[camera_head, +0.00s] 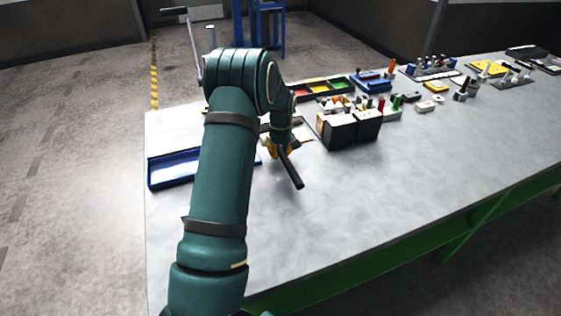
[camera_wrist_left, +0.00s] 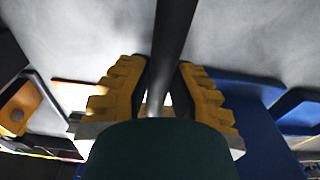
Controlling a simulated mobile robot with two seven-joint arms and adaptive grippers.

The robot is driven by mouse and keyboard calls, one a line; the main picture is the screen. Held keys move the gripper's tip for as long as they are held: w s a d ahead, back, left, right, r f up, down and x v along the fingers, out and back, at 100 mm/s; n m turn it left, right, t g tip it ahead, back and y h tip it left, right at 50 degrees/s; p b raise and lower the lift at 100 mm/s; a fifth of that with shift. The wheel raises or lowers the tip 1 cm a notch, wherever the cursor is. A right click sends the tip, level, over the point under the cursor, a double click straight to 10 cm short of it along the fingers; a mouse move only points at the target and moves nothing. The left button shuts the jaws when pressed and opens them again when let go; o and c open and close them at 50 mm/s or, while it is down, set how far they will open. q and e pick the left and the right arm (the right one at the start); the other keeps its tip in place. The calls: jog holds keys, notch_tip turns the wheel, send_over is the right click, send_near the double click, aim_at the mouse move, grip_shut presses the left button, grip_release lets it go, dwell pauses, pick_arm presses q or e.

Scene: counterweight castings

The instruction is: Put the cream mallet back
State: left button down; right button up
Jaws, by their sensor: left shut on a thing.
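My left gripper (camera_head: 281,148) is over the left part of the table, shut on a dark rod (camera_head: 291,172) that slants down to the right. The rod looks like the mallet's handle. In the left wrist view, the yellow-padded fingers (camera_wrist_left: 160,95) close around the rod, and its dark length (camera_wrist_left: 177,28) runs up out of the picture. A pale section shows between the fingers. The mallet's cream head cannot be made out; my arm and gripper hide that side. My right gripper is not in view.
A blue tray (camera_head: 150,173) lies at the table's left edge, partly behind my arm. Black boxes (camera_head: 338,132) stand right of the gripper. A tray with coloured compartments (camera_head: 318,88) and several small parts line the back. The front of the grey table (camera_head: 360,200) is clear.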

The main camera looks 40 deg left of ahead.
aim_at(280, 165)
pick_arm(q)
jog(key=shift+f, duration=2)
jog(key=c, duration=1)
grip_release()
jog(key=shift+o, duration=0.2)
jog(key=r, duration=1.2)
jog(key=shift+s+d+p, duration=0.2)
jog(key=shift+d+p, duration=0.1)
jog(key=shift+d, duration=0.05)
jog(key=shift+f, duration=0.1)
